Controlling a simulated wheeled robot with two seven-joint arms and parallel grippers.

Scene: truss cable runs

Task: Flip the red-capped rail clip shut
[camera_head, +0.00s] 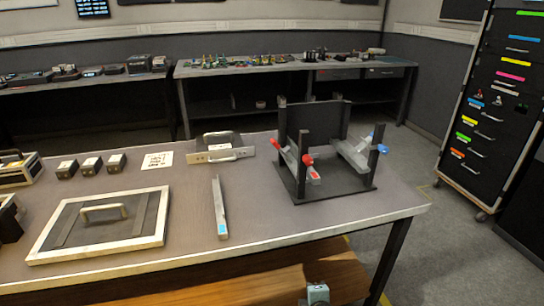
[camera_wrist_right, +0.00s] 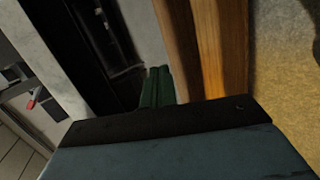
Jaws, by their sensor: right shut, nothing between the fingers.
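The truss fixture (camera_head: 335,186) stands at the right of the table, a dark base plate with upright posts. A red cap (camera_head: 307,159) shows at its front left post, above a grey piece with a red patch (camera_head: 314,175) that slants down toward me. Whether this clip is open or closed is too small to tell. A small red part also shows at the left of the right wrist view (camera_wrist_right: 31,104). My right gripper (camera_wrist_right: 158,84) has its green fingers together, empty, beside a wooden surface and apart from the fixture. My left gripper is not in view.
Blue-capped parts (camera_head: 382,148) sit at the fixture's right side. A grey bar (camera_head: 220,208), a framed panel with a handle (camera_head: 75,232) and several small dark blocks (camera_head: 91,166) lie on the table (camera_head: 190,240). The tabletop between bar and fixture is clear.

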